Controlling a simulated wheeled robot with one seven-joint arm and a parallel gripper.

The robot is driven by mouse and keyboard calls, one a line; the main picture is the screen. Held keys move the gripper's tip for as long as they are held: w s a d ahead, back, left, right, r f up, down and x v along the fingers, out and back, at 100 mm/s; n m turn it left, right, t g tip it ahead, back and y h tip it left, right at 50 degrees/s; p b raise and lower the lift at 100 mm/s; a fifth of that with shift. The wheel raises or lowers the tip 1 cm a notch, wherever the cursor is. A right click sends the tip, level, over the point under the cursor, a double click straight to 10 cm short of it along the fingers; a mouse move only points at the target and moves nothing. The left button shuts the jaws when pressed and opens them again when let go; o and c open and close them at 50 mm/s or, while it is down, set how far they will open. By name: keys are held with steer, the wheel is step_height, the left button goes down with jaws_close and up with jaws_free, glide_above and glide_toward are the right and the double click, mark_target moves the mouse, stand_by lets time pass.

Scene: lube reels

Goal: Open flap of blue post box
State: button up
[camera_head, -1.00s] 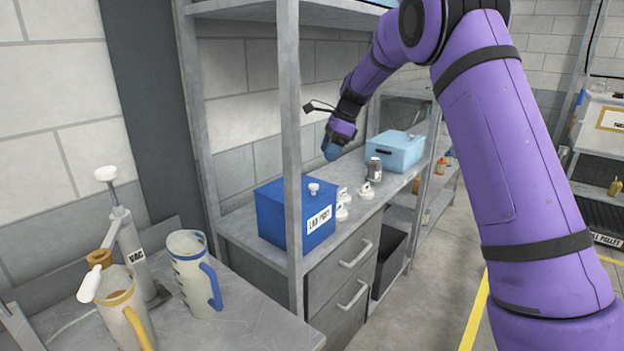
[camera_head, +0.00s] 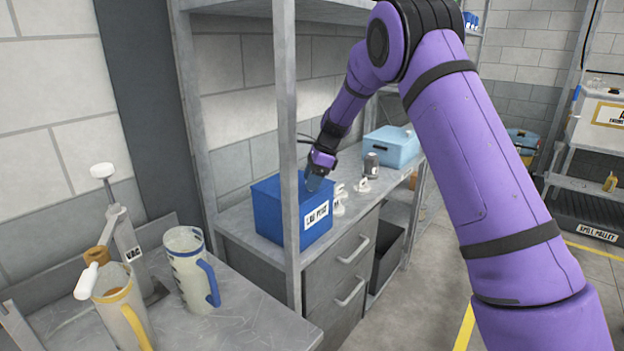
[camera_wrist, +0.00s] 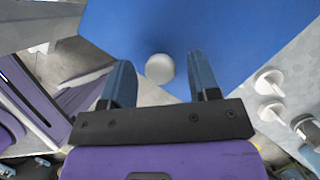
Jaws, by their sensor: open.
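The blue post box (camera_head: 279,220) stands on the grey shelf bench behind a metal upright, with a white lettered label (camera_head: 316,215) on its front. In the wrist view the box's blue top (camera_wrist: 190,35) fills the upper middle. A pale round knob (camera_wrist: 159,68) shows near its edge, between my fingers in the picture. My gripper (camera_head: 313,183) is at the right part of the box top and hides the knob in the head view. In the wrist view my gripper (camera_wrist: 165,80) is open, its two blue fingers either side of the knob. I cannot tell whether they touch it. The flap looks shut.
Small white fittings (camera_head: 340,203) and a dark-topped can (camera_head: 371,166) stand right of the box. A light blue bin (camera_head: 392,146) is further back. The metal shelf upright (camera_head: 287,130) stands close in front of the box. Jugs (camera_head: 190,270) stand on the near left bench.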

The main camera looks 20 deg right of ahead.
jaws_close()
steer(key=shift+r, duration=0.1)
